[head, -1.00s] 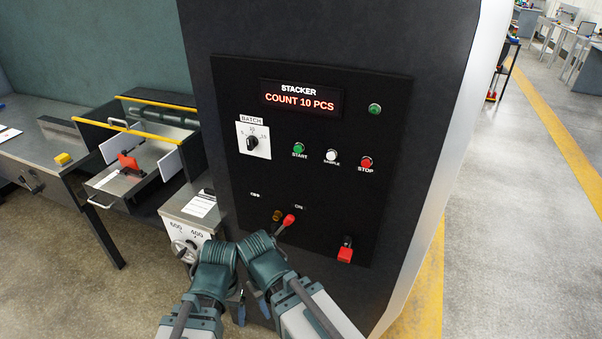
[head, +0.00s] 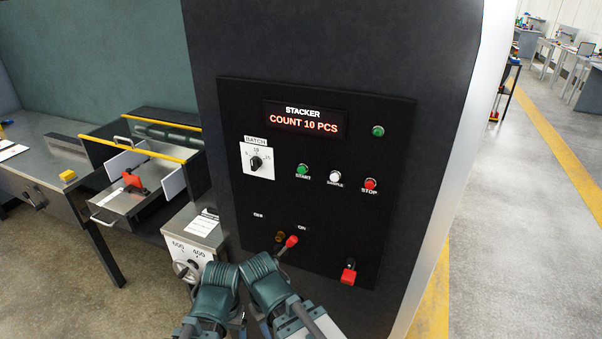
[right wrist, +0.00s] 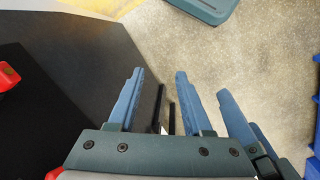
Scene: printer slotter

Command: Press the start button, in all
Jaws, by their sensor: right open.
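The green start button (head: 302,169) sits on the black control panel (head: 330,225), above its START label. It shows no visible sign of being pressed. My right gripper (head: 268,280) is low in front of the panel, below and left of the button and apart from it. In the right wrist view its blue fingers (right wrist: 160,80) are spread with nothing between them. My left gripper (head: 222,275) is close beside the right one at the panel's lower left; its fingers are hidden in the head view.
A white SAMPLE button (head: 334,176) and a red STOP button (head: 370,184) are right of START. The display (head: 304,119) reads COUNT 10 PCS.

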